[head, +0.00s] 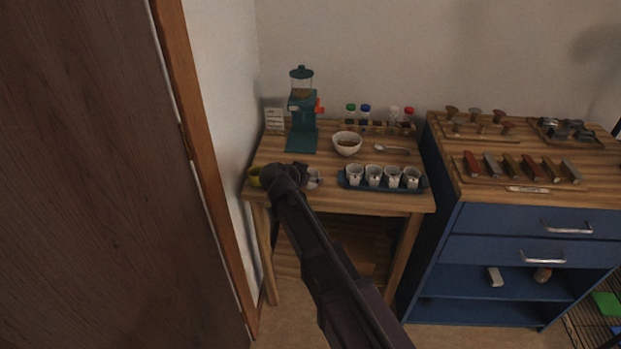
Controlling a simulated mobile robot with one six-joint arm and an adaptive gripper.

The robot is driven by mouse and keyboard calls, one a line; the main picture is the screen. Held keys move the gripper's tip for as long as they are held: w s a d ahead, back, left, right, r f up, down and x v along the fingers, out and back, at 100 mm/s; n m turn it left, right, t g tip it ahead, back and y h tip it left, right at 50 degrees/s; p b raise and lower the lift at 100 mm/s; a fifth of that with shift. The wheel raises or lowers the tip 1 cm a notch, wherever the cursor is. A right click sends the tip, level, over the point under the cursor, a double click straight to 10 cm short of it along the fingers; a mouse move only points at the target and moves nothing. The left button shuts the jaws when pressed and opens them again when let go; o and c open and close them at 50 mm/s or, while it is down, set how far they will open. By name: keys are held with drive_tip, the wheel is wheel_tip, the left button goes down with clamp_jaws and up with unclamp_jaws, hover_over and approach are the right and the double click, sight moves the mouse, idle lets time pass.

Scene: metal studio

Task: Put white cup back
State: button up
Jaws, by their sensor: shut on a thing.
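The white cup (315,178) is near the front edge of the wooden table, left of the blue tray, partly hidden behind my gripper. My dark gripper (302,174) is at the cup and shut on it; the fingers are too small and dark to make out. I cannot tell whether the cup touches the tabletop. A blue tray (382,188) to the right holds several similar white cups (374,175) in a row.
A yellow cup (254,177) stands left of my gripper. Behind are a green grinder (302,110), a white bowl (347,143), a spoon (392,149) and several capped bottles (365,114). A blue cabinet (500,221) stands right of the wooden table (400,205); a wall and door edge close the left.

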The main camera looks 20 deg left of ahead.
drive_tip(key=shift+f, duration=0.15)
drive_tip(key=o, duration=1)
drive_tip(key=shift+r, duration=0.25)
drive_tip(key=shift+p+v, duration=3.4)
drive_tip(key=shift+v, duration=2.6)
drive_tip(key=shift+d, duration=0.2)
